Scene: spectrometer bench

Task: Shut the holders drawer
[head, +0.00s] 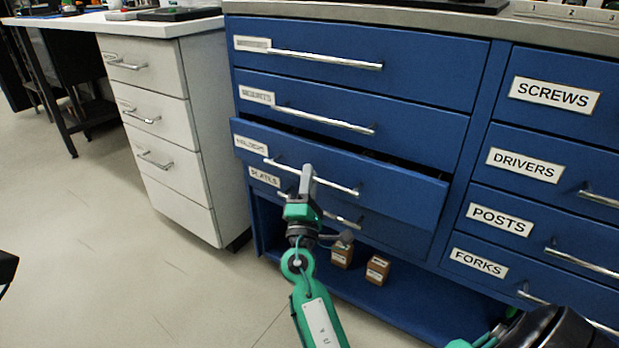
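The holders drawer (395,187) is the third drawer down in the left column of the blue cabinet. It stands partly open, its front pushed out past the drawers above, with a dark gap along its top edge. Its label (264,145) is at the left of the front, and its bar handle (338,185) runs across the middle.
The plates drawer (395,236) is below, partly hidden. Two small brown boxes (377,269) sit on the open bottom shelf. The right column holds screws, drivers, posts and forks drawers (555,95). A white drawer unit (165,125) stands left. Floor (110,240) is clear there.

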